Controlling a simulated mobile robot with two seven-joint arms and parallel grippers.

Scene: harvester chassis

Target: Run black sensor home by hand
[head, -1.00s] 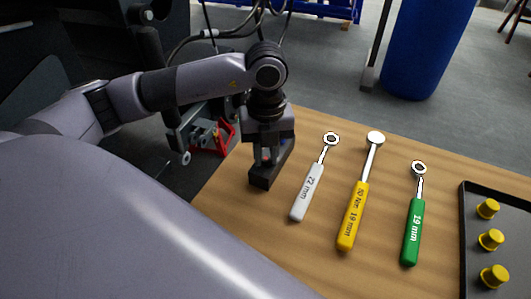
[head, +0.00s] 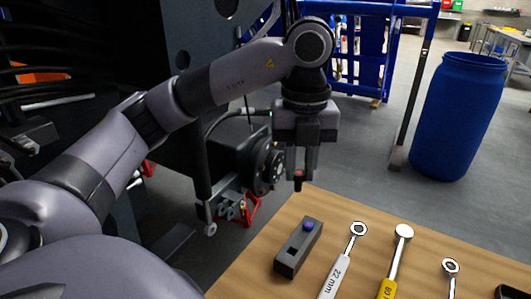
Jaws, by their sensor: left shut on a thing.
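My left gripper (head: 298,178) points straight down above the far edge of the wooden table. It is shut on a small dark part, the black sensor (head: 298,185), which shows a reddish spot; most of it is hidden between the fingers. Below and nearer, a dark grey holder block (head: 290,262) lies on the table. A blue sensor (head: 308,226) sits at its far end, and a dark empty slot shows in its top. The held sensor is clear of the block. My right gripper is out of view.
A white 22 mm wrench (head: 337,273), a yellow-handled wrench (head: 390,281) and another ring wrench (head: 450,270) lie right of the block. Dark machinery with a round hub (head: 268,163) stands behind the arm. A blue barrel (head: 455,115) stands on open floor.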

